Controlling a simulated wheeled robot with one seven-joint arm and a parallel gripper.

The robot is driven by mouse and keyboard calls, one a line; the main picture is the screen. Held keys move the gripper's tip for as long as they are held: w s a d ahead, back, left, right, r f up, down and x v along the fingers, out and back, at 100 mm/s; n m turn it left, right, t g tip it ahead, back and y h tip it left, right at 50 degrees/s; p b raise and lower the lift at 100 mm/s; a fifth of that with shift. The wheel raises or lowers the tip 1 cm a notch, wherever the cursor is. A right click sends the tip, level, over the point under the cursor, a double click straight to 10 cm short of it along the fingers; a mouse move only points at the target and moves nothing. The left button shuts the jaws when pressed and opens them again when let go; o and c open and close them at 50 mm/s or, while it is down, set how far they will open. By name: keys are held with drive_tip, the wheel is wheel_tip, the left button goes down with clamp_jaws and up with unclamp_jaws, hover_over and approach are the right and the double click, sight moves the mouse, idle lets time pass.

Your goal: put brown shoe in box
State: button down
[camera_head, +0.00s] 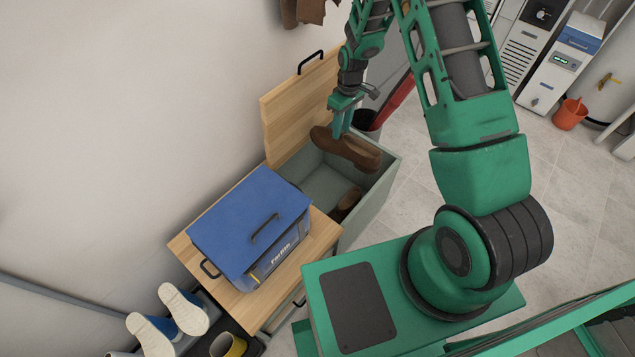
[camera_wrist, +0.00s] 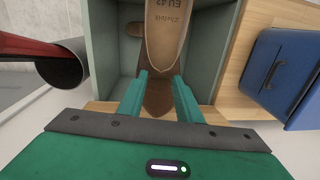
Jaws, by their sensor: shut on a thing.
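A brown shoe (camera_head: 352,152) is held in my gripper (camera_head: 342,128) over the open box (camera_head: 316,184), near its far end. A second brown shoe (camera_head: 346,203) lies inside the box, partly hidden by the near wall. The box has grey-green walls and a wooden lid (camera_head: 300,105) standing open on its wall side. The wrist view also shows the box wall (camera_wrist: 103,50).
A blue case (camera_head: 245,225) stands on the wooden top (camera_head: 188,250) beside the opening. Blue and white shoes (camera_head: 180,310) are at the lower left. A dark bin (camera_head: 367,122) with a red item stands behind the box. The tiled floor to the right holds an orange bucket (camera_head: 571,114).

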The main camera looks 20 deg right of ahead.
drive_tip(key=w+a+f+n, duration=0.1)
drive_tip(key=f+n, duration=0.6)
drive_tip(key=f, duration=0.7)
drive_tip(key=w+a+f+n, duration=0.2)
drive_tip(key=a+f+n, duration=0.2)
drive_tip(key=f+n, duration=0.4)
drive_tip(key=w+a+f+n, duration=0.2)
drive_tip(key=f+n, duration=0.5)
drive_tip(key=f, duration=1.4)
drive_tip(key=shift+a+f+h, duration=0.3)
drive_tip(key=shift+a+f, duration=0.05)
drive_tip(key=shift+a, duration=0.15)
drive_tip(key=shift+f, duration=0.25)
drive_tip(key=c, duration=1.2)
unclamp_jaws()
